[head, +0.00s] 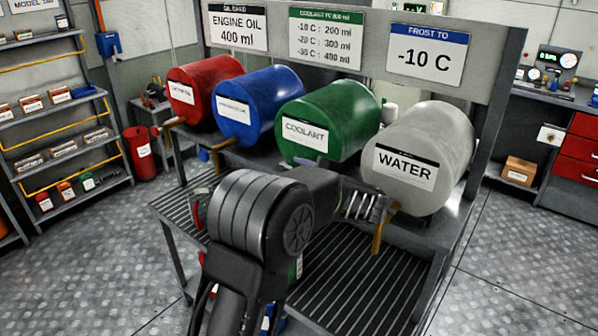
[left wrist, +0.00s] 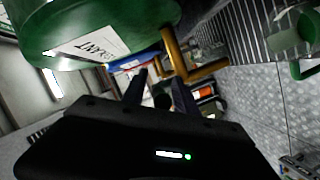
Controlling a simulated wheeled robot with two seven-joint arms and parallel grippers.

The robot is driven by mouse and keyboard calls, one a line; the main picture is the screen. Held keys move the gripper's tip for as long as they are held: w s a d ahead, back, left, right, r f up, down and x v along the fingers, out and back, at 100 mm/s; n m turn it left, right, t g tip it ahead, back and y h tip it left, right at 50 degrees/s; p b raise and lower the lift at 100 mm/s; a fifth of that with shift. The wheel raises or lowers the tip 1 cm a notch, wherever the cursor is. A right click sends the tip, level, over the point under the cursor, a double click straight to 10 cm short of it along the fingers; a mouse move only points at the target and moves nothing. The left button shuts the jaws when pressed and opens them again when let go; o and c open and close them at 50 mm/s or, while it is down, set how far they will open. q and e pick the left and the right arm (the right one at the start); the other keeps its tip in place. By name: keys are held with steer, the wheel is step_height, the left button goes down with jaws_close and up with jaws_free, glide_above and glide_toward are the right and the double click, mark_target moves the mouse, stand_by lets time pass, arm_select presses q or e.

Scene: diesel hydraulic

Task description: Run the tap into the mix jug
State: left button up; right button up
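My left gripper (head: 322,192) is below the front of the green coolant barrel (head: 325,120), with its fingers hidden in the head view. In the left wrist view the two dark fingers (left wrist: 158,92) stand apart with a gap between them. A brass tap (left wrist: 183,62) under the coolant barrel (left wrist: 95,25) is just past the right finger; contact cannot be told. A clear jug with a green handle (left wrist: 296,32) shows at upper right there. A jug with a red handle (head: 197,205) is partly hidden behind my arm. Which is the mix jug is unclear. My right gripper is out of view.
The red barrel (head: 205,90), blue barrel (head: 258,103) and grey water barrel (head: 420,155) lie in a row with the coolant one. The water tap (head: 378,238) hangs close to the right of my gripper. Below is a slatted bench (head: 365,275). The floor at right is clear.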

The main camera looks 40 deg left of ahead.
arm_select(q)
steer(key=shift+r, duration=0.15)
steer(key=o, duration=0.6)
steer(key=r, duration=0.2)
steer(key=r+b, duration=0.1)
steer(key=r, duration=0.4)
steer(key=shift+w+a+r, duration=0.2)
steer(key=shift+a+r, duration=0.05)
steer(key=shift+r, duration=0.1)
steer(key=shift+s+d+r+b, duration=0.15)
steer(key=shift+s+d+r, duration=0.05)
steer(key=shift+r, duration=0.4)
steer(key=shift+s+d+r+b, duration=0.15)
steer(key=shift+s+d+r, duration=0.05)
steer(key=shift+r, duration=0.4)
steer(key=c, duration=0.6)
steer(key=shift+w+a+f, duration=0.1)
steer(key=shift+w+a, duration=0.05)
steer(key=shift+w, duration=0.05)
